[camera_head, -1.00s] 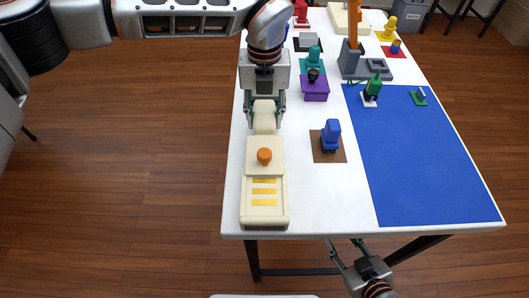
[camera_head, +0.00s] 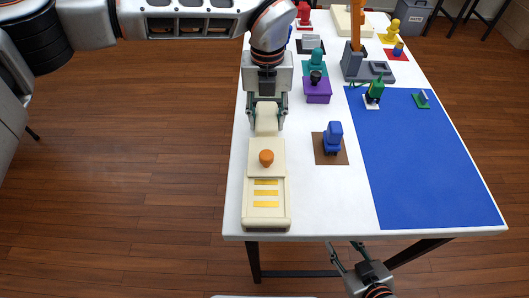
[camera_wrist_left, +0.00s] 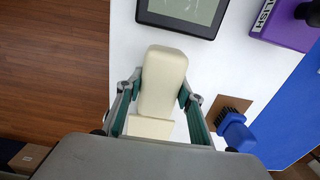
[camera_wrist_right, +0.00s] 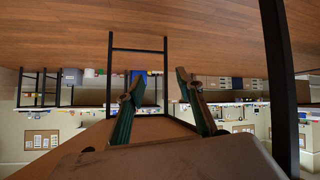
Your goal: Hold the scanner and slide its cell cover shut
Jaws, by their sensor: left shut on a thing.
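The cream scanner (camera_head: 248,216) lies lengthwise on the white table along its left edge. Its cell cover, a cream slab (camera_head: 257,169) with an orange knob (camera_head: 266,157), sits toward the far end. Nearer me, gold strips (camera_head: 266,193) show uncovered in the open bay. My left gripper (camera_head: 267,123) is shut on the scanner's narrow far end. That end also shows between the fingers in the left wrist view (camera_wrist_left: 162,85); the cover is mostly hidden there. My right gripper (camera_head: 346,249) is open and empty, below and beyond the table's near edge, apart from the scanner.
A purple box (camera_head: 318,93) and a dark-framed screen (camera_wrist_left: 183,14) are farther back. A blue mat (camera_head: 430,165) covers the right side. The table's near edge (camera_head: 340,235) lies between my right gripper and the tabletop.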

